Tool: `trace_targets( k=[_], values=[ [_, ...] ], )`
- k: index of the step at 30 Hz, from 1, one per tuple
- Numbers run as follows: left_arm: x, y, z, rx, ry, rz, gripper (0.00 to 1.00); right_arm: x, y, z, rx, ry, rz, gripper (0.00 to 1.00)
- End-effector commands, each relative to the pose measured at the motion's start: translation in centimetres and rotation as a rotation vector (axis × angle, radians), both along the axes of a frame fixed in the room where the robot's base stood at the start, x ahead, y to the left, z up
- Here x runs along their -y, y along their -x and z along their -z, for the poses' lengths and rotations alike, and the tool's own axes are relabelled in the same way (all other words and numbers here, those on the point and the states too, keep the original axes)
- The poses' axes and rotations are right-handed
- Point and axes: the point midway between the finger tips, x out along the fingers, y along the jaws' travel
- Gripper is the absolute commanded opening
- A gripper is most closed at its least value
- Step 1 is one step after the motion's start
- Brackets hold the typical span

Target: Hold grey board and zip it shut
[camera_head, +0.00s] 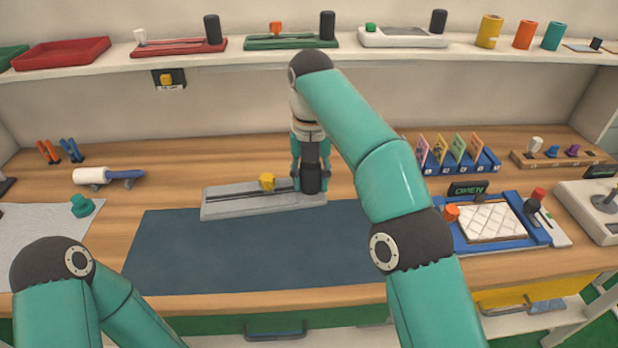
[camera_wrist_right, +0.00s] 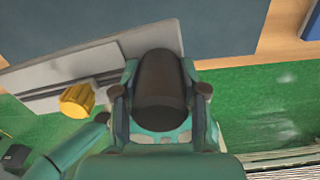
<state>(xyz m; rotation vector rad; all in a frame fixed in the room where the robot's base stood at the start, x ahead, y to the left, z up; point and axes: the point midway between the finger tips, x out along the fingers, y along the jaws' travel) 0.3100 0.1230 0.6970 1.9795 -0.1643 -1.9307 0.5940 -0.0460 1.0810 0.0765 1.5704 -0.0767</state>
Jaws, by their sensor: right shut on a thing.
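The grey board (camera_head: 225,208) lies along the back edge of the dark blue mat, with a slot running along it. A yellow slider knob (camera_head: 267,181) stands at about the middle of the slot. It also shows in the right wrist view (camera_wrist_right: 77,101). My right gripper (camera_head: 311,177) points down at the board's right end and is shut on the black post (camera_wrist_right: 160,82), with a finger on either side. The knob is apart from this gripper, to its left in the head view. My left arm comes in at the lower left; its gripper is out of view.
The dark blue mat (camera_head: 240,255) is clear in front of the board. A blue tray (camera_head: 462,241) with a white quilted pad lies to the right. A white roller (camera_head: 95,176) and a teal knob (camera_head: 82,206) are at the left. A shelf (camera_head: 110,61) with similar boards runs behind.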

Motion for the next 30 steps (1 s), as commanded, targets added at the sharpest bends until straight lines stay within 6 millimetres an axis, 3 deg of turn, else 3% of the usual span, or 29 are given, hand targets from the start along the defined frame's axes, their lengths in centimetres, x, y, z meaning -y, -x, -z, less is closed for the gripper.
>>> trace_targets(
  k=[30],
  values=[
    [0.0,0.0,2.4,0.0,0.0,0.0,0.4,0.0,0.0,3.1,0.002,-0.002,0.0,0.0]
  ],
)
